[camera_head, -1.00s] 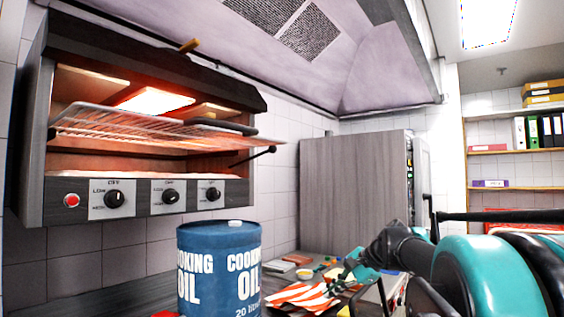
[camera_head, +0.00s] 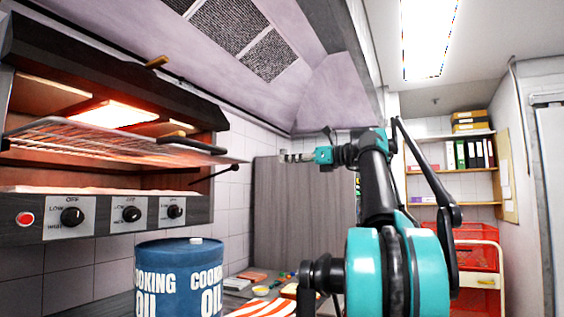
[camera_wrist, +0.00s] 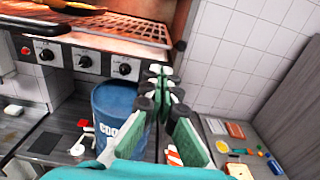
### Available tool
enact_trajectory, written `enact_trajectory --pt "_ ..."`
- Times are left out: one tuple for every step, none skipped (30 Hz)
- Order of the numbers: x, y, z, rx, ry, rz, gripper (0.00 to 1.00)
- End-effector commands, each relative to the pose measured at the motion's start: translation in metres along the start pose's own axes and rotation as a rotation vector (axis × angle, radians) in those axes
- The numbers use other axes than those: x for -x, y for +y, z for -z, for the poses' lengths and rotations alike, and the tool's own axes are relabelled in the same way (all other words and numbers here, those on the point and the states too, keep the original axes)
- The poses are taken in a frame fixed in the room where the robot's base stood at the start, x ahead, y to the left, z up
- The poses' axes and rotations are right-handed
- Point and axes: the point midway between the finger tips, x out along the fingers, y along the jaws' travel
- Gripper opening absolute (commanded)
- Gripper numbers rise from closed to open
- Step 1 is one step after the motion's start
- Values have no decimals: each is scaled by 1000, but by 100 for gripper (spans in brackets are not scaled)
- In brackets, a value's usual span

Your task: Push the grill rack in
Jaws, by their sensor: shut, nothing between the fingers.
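The grill rack (camera_head: 75,140) is a wire shelf in the open grill (camera_head: 195,208) on the left wall. It sits out past the grill's front, its near edge reaching to the right. The rack also shows at the top of the wrist view (camera_wrist: 130,29). A dark handle (camera_head: 188,144) lies on the rack. My gripper (camera_head: 284,157) is raised to the right of the rack's near edge, at about its height in the picture, apart from it. Its fingers (camera_wrist: 163,74) are shut and empty in the wrist view. The rack's far part is partly hidden.
A blue cooking oil drum (camera_head: 178,270) stands on the counter below the grill. A grey cabinet (camera_head: 300,215) is behind my gripper. A thin dark rod with a knob (camera_head: 234,167) sticks out at the grill's right side. Small items and a striped cloth (camera_head: 262,307) lie on the counter.

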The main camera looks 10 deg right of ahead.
Motion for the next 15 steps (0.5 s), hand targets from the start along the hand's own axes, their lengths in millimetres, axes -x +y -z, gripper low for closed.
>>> enact_trajectory --pt "-10 1 0 0 0 -6 0" --pt "-16 1 0 1 0 -5 0" --pt "-24 2 0 1 1 -6 0" --pt "-30 2 0 1 1 -5 0" --pt "-36 2 0 1 1 -6 0" --pt "-43 1 1 1 1 -5 0" --pt "-49 2 1 1 1 -6 0" --pt "-55 2 1 2 1 -6 0" --pt "-63 1 1 2 1 -5 0" --pt "-69 1 1 2 1 -6 0" --pt "-74 1 1 2 1 -5 0" --pt "-81 2 1 2 1 -5 0" --pt "-86 2 1 2 1 -5 0" --pt "-90 1 1 2 1 -4 0" --pt "-96 2 1 2 1 -5 0"
